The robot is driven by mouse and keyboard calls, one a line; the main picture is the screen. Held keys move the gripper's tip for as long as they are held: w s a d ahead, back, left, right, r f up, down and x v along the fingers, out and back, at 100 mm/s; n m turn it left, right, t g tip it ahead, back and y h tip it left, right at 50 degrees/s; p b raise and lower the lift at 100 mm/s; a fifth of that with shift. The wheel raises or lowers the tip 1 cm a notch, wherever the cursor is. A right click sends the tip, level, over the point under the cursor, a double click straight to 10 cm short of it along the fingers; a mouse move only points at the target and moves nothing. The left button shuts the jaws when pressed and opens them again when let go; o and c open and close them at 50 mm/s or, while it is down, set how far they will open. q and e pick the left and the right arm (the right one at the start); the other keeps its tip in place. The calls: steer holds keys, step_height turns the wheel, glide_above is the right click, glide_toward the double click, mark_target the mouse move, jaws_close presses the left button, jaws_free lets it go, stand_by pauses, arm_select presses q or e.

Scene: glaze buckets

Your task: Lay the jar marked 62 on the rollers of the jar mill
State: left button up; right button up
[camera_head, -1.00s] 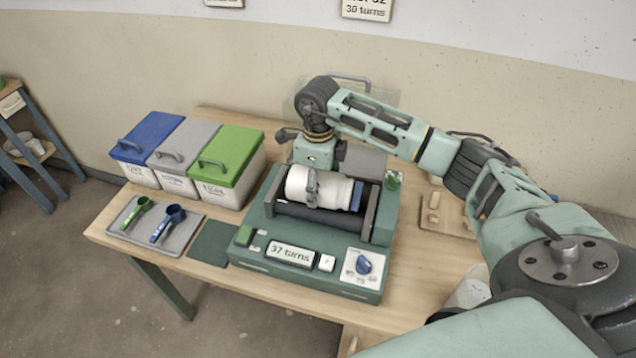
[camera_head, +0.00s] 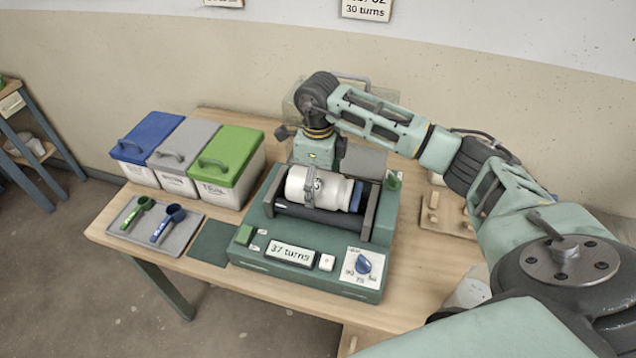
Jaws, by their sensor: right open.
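A white jar (camera_head: 327,190) with a blue end lies on its side on the dark rollers (camera_head: 310,212) of the green jar mill (camera_head: 250,236). A dark mark shows on the jar, too small to read. My right gripper (camera_head: 311,178) reaches down over the jar's left part from behind, its fingers at the jar. It is open; whether the fingers touch the jar is unclear. The mill's display reads 37 turns, and a blue knob (camera_head: 363,264) sits at its front right. My left gripper is not in view.
Lidded buckets in blue (camera_head: 150,137), grey (camera_head: 185,146) and green (camera_head: 226,155) stand at the table's left. In front, a grey tray (camera_head: 181,234) holds a green and a blue scoop. A wooden rack (camera_head: 432,215) stands right of the mill, partly behind my arm.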

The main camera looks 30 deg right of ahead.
step_height(320, 180, up, 11)
steer(key=shift+r, duration=0.15)
